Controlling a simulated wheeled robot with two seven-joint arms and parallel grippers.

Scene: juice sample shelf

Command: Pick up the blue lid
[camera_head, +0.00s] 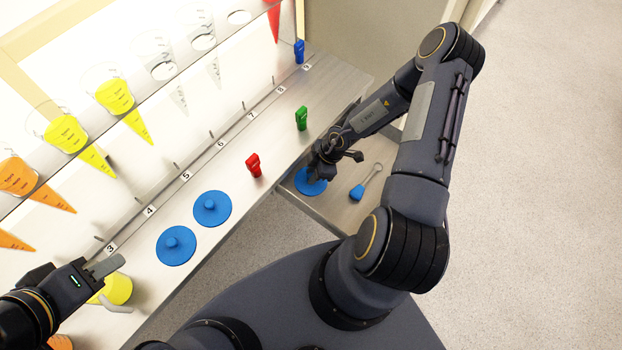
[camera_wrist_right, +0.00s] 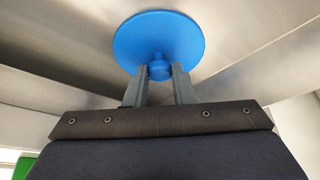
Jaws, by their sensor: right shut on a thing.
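A round blue lid (camera_head: 308,187) with a knob lies at the lower, right-hand surface, partly hidden by my right gripper (camera_head: 326,163). In the right wrist view the lid (camera_wrist_right: 160,35) shows its full disc, and my right gripper (camera_wrist_right: 160,75) has its two fingers closed on the knob. I cannot tell whether the lid touches the surface. Two more blue lids, one (camera_head: 212,215) and another (camera_head: 176,256), lie flat on the numbered shelf. My left gripper (camera_head: 104,268) is at the lower left, above a yellow cup (camera_head: 118,290); its jaw opening is unclear.
Red (camera_head: 254,165), green (camera_head: 301,118) and blue (camera_head: 299,52) clips stand along the shelf. A blue-ended tool with a loop (camera_head: 358,191) lies right of the held lid. Open floor is at right.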

